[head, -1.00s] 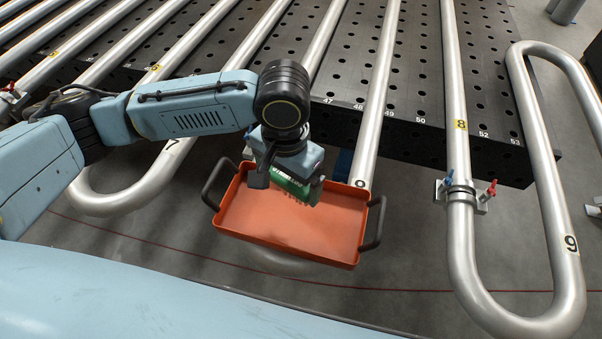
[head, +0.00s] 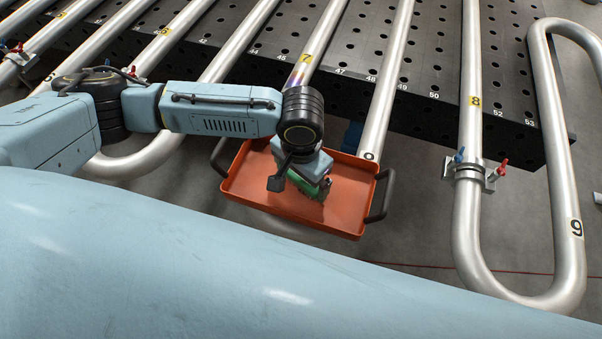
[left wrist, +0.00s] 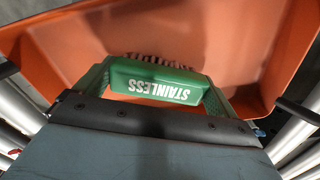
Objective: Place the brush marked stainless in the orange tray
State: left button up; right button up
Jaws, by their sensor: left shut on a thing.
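The green brush marked STAINLESS (left wrist: 158,82) is held in my left gripper (left wrist: 155,95), which is shut on its handle. Its bristles point away from the wrist camera, toward the tray. In the head view the brush (head: 312,187) is partly hidden by the gripper (head: 305,182). The orange tray (head: 258,180) has dark handles at its two ends. The gripper and brush are over the inside of the tray. The tray floor (left wrist: 230,45) fills much of the left wrist view behind the brush. I cannot tell whether the bristles touch it. My right gripper is not in view.
A black perforated table (head: 440,60) with steel pipes across it lies behind the tray. A pipe loop marked 9 (head: 575,240) and a clamp with red and blue knobs (head: 468,172) stand to the right. The tray floor around the brush is bare.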

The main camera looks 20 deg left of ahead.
pick_arm(q)
jog(key=shift+f, duration=0.1)
jog(key=o, duration=0.6)
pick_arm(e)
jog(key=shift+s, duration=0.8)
pick_arm(q)
notch_tip(320, 180, up, 12)
jog(key=shift+r+p, duration=0.15)
jog(key=shift+p, duration=0.35)
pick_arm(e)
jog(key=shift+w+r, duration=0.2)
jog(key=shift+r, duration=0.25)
pick_arm(q)
jog(key=shift+s, duration=0.1)
